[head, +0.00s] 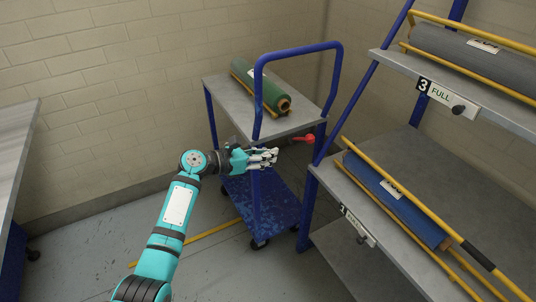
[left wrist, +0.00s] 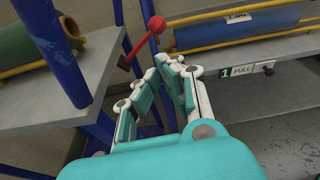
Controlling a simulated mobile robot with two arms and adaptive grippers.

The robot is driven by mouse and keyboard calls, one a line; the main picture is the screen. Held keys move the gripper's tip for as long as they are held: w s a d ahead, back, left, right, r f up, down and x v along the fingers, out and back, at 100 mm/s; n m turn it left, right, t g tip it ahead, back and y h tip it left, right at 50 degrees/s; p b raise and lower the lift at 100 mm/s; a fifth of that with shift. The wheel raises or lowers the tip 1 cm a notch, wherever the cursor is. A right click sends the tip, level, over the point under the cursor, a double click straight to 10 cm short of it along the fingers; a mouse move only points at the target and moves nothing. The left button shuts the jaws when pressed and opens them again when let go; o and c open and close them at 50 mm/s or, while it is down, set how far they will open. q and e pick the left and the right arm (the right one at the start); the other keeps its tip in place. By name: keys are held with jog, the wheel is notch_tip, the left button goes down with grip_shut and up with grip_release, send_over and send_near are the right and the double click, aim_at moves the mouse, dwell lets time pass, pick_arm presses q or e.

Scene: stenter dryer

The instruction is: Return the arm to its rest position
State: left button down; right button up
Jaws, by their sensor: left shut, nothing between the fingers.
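My left arm (head: 174,215) comes in from the lower left in the head view, bent at the elbow. My left gripper (head: 275,157) is shut and empty, beside the near blue post of the cart. In the left wrist view its fingers (left wrist: 172,62) point toward a red lever with a ball end (left wrist: 157,24). The red lever also shows in the head view (head: 305,138), to the right of the gripper and apart from it. My right gripper is not in view.
A blue cart (head: 215,88) carries a green roll (head: 262,88). At right, a shelf rack (head: 435,160) holds a grey roll (head: 470,55) and a blue roll (head: 385,195) with yellow bars. A grey table (head: 12,150) stands at left.

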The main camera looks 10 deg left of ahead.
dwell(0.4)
